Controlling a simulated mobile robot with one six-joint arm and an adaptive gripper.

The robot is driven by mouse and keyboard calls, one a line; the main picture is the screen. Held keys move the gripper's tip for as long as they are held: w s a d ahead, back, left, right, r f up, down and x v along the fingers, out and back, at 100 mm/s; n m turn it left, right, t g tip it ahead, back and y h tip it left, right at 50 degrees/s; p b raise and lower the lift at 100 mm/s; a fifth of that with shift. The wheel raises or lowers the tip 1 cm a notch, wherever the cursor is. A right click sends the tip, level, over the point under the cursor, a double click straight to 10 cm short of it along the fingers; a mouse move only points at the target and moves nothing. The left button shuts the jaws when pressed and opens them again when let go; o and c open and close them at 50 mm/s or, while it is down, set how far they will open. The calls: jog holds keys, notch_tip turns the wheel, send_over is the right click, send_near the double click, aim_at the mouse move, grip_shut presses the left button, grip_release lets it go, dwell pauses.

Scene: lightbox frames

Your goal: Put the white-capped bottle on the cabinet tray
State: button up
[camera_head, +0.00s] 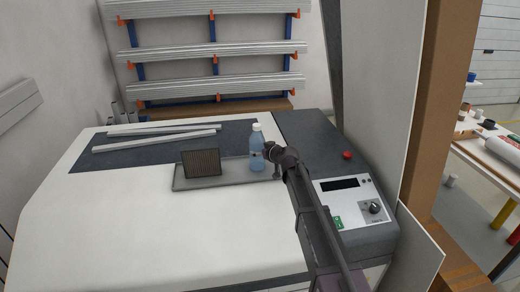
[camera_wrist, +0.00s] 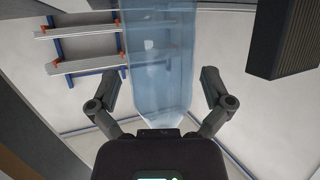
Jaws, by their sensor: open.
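The white-capped bottle (camera_head: 257,150) is light blue and clear. It stands upright on the right part of the grey cabinet tray (camera_head: 228,178). My gripper (camera_head: 269,152) is at the bottle's right side in the head view. In the wrist view my gripper (camera_wrist: 158,80) is open, with one finger on each side of the bottle (camera_wrist: 160,55). Gaps show between the fingers and the bottle there. The cap is not visible in the wrist view. My gripper and arm hide the tray's right end in the head view.
A dark ribbed block (camera_head: 201,162) stands on the tray left of the bottle; it also shows in the wrist view (camera_wrist: 285,40). Metal bars (camera_head: 155,140) lie behind the tray. A control panel (camera_head: 348,195) and red button (camera_head: 347,155) are to the right. The white cabinet top at front left is clear.

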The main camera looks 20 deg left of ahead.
jog(key=p+v, duration=0.3)
jog(key=v, duration=0.6)
jog(key=shift+s+d, duration=0.1)
jog(key=shift+d, duration=0.05)
dwell(0.4)
jog(key=s+d+f+m+g+h, duration=0.2)
jog(key=s+d, duration=0.6)
jog(key=d, duration=0.6)
jog(key=s+d+f+m+g+h, duration=0.3)
jog(key=s+d+f+m+h, duration=0.2)
jog(key=d, duration=1)
jog(key=s+d+f+m+g+h, duration=0.3)
jog(key=s+d+f, duration=0.1)
jog(key=s+d, duration=0.7)
jog(key=d, duration=0.3)
jog(key=shift+d+f+m+h, duration=0.2)
jog(key=shift+d+m+h, duration=0.1)
jog(key=shift+d+h, duration=0.1)
jog(key=shift+s, duration=0.1)
